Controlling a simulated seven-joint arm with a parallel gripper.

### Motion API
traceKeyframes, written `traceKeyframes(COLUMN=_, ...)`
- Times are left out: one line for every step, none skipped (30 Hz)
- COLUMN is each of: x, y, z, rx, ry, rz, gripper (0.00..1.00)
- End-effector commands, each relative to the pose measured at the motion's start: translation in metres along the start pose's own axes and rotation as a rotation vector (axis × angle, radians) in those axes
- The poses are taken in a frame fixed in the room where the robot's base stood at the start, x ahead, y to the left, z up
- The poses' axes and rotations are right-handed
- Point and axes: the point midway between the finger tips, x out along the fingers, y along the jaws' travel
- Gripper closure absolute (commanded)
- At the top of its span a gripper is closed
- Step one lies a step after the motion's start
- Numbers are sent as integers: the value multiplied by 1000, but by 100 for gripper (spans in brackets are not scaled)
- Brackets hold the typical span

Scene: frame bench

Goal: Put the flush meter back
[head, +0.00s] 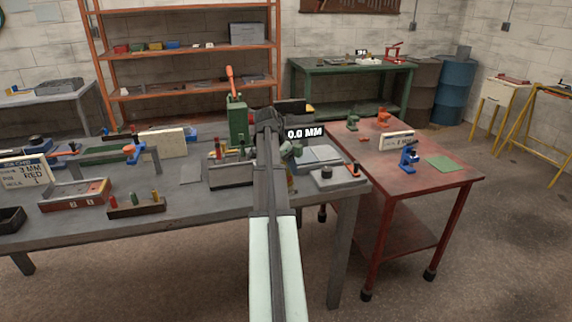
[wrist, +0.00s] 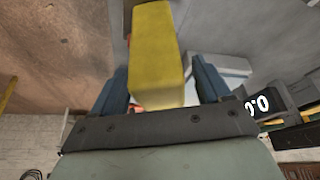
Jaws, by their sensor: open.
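My gripper (wrist: 160,64) shows in the wrist view with its two blue fingers apart. A yellow block-shaped piece (wrist: 155,40) stands between the fingers, with a visible gap on the right side; whether it touches the left finger is unclear. I cannot tell for sure whether this piece is part of the flush meter. A black readout (head: 304,132) showing 0.0 MM is beside my arm in the head view. A readout (wrist: 258,103) also shows at the right of the wrist view. In the head view my arm hides the gripper and what is at it.
The grey bench (head: 190,205) holds a green press (head: 237,122), a grey box (head: 231,174), a peg block (head: 136,206) and a grey plate with a black knob (head: 327,172).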

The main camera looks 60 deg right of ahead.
Motion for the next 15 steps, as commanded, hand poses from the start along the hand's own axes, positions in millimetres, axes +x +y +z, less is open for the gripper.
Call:
traceKeyframes(x=-2, y=0, z=-1, rx=0, ry=0, rz=-1, gripper=23)
traceKeyframes(x=-4, y=0, z=-1, rx=0, ry=1, rz=-1, gripper=23)
traceKeyframes(x=-8, y=0, z=-1, rx=0, ry=0, rz=-1, gripper=23)
traceKeyframes(x=-11, y=0, z=-1, rx=0, ry=0, rz=-1, gripper=23)
traceKeyframes(x=-14, y=0, z=-1, rx=0, ry=0, rz=-1, gripper=23)
traceKeyframes(x=-20, y=-1, z=-1, rx=-1, ry=1, rz=-1, gripper=23)
traceKeyframes(x=-25, y=-1, z=-1, rx=-1, ry=1, rz=-2, gripper=23)
traceKeyframes(x=-30, y=-1, z=-1, rx=0, ry=1, rz=-2, gripper=23)
traceKeyframes(x=-37, y=-1, z=-1, rx=0, ry=1, rz=-2, gripper=23)
traceKeyframes(x=-42, y=-1, z=-1, rx=0, ry=1, rz=-2, gripper=23)
traceKeyframes(x=-48, y=-1, z=-1, rx=0, ry=1, rz=-2, gripper=23)
traceKeyframes(x=-55, y=-1, z=-1, rx=0, ry=2, rz=-2, gripper=23)
traceKeyframes(x=-61, y=-1, z=-1, rx=0, ry=1, rz=-2, gripper=23)
traceKeyframes(x=-66, y=-1, z=-1, rx=0, ry=1, rz=-1, gripper=23)
traceKeyframes(x=-72, y=-1, z=-1, rx=0, ry=1, rz=-2, gripper=23)
